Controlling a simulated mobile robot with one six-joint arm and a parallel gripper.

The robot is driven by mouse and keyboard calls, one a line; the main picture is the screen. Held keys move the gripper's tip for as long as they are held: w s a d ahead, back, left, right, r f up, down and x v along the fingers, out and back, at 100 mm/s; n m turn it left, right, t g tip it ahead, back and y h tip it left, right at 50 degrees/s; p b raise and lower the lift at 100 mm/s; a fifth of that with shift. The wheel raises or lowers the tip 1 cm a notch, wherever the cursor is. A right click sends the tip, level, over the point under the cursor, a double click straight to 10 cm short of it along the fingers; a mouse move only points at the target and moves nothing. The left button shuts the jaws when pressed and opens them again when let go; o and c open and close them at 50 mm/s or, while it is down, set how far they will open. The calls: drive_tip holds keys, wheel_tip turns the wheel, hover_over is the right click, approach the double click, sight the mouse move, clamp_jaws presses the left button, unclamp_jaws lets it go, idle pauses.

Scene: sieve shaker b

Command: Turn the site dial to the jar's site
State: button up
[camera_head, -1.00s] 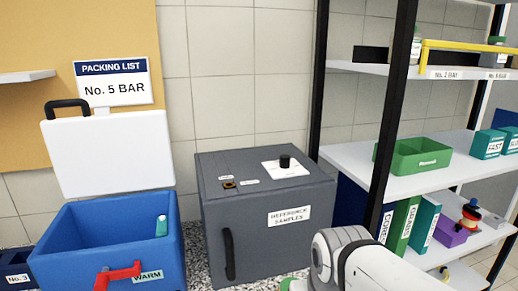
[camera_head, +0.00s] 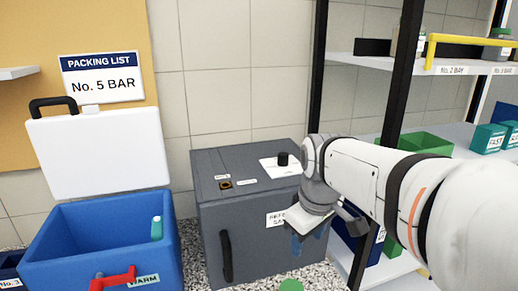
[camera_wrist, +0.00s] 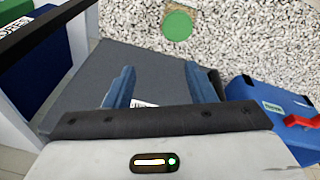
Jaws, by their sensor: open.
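The dial (camera_head: 283,158) is a black knob on a white plate (camera_head: 270,170) on top of the grey cabinet (camera_head: 215,217). Its pointing direction and plate markings are too small to read. My gripper (camera_head: 308,244) is open and empty, with blue fingers in front of the cabinet's right side, lower than the dial and apart from it. The wrist view shows the open fingers (camera_wrist: 160,82) with the grey cabinet beyond them. A jar with a green lid (camera_head: 500,44) stands on the upper shelf at the right.
A blue cooler (camera_head: 105,262) with its white lid (camera_head: 98,153) raised stands at left, a small teal bottle (camera_head: 157,229) inside. A packing list (camera_head: 103,77) reads "No. 5 BAR". The black shelf post (camera_head: 402,75) and a green bin (camera_head: 425,143) are close to my arm.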

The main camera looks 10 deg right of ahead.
drive_tip(key=w+r+n+p, duration=0.2)
drive_tip(key=w+r+n, duration=0.7)
drive_tip(key=w, duration=0.3)
wheel_tip(320, 180, up, 5)
drive_tip(key=n+g+p, duration=0.2)
drive_tip(key=n+p, duration=0.1)
drive_tip(key=n, duration=0.9)
hover_over(283, 154)
drive_tip(key=s, duration=0.2)
drive_tip(key=shift+w+r, duration=0.2)
drive_tip(key=shift+w, duration=0.05)
drive_tip(key=shift+w+r+n, duration=0.1)
drive_tip(key=shift+w+n, duration=0.5)
drive_tip(key=shift+n, duration=0.1)
drive_tip(key=shift+w+f, duration=0.1)
drive_tip(key=shift+f, duration=0.35)
wheel_tip(283, 154, down, 7)
drive_tip(key=shift+r, duration=0.1)
drive_tip(key=shift+c, duration=0.2)
drive_tip(key=c, duration=0.9)
